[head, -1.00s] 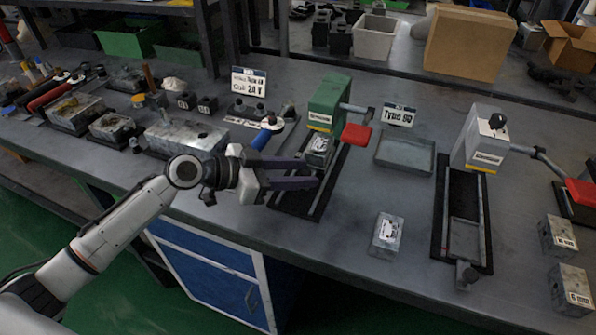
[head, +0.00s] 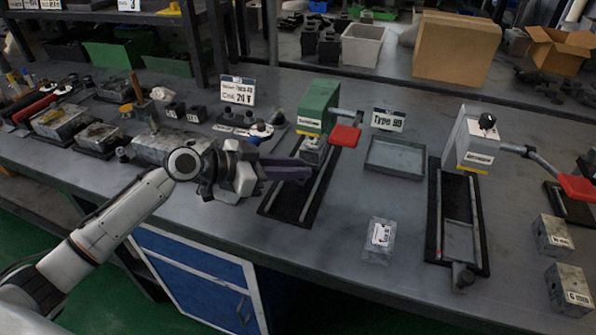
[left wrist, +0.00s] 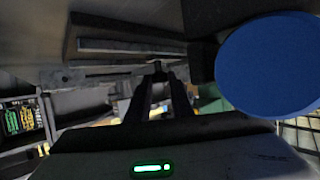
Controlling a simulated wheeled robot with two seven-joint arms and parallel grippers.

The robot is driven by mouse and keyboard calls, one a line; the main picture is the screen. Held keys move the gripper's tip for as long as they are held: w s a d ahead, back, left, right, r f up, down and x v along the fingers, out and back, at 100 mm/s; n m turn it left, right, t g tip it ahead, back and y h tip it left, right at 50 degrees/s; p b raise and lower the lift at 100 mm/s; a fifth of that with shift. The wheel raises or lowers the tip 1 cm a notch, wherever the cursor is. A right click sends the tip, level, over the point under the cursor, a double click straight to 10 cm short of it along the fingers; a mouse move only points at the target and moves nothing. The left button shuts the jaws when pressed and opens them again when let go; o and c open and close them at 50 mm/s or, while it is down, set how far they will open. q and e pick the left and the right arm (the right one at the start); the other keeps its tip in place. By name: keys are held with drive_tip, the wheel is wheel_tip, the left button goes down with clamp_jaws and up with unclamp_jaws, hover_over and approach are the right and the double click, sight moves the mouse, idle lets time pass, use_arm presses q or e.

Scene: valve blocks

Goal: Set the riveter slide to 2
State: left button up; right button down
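A green press (head: 318,107) with a red lever (head: 345,135) stands mid-table on a dark base with a long rail (head: 290,195). A grey metal block (head: 313,152) sits under its head. A grey press (head: 474,140) with a black knob stands on a similar rail base (head: 436,215) at the right. The labels on both presses are too small to read. My left gripper (head: 308,170) is above the green press's rail, fingers pointing right. In the left wrist view its two fingers (left wrist: 158,82) show a narrow gap, with nothing clearly held. My right gripper is out of view.
A blue round thing (left wrist: 268,65) is close to the left wrist camera. A shallow grey tray (head: 394,158), a labelled block (head: 379,240) and two blocks at the right (head: 553,237) stand on the table.

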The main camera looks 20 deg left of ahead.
use_arm(q)
drive_tip(key=o, duration=0.4)
drive_tip(key=shift+w, duration=0.2)
drive_tip(key=shift+o, duration=0.2)
drive_tip(key=shift+s+a+r, duration=0.1)
drive_tip(key=b+v, duration=0.1)
drive_tip(key=v, duration=0.8)
drive_tip(key=shift+s, duration=0.15)
drive_tip(key=shift+s+a+r, duration=0.2)
drive_tip(key=shift+s+a, duration=0.1)
drive_tip(key=shift+a, duration=0.05)
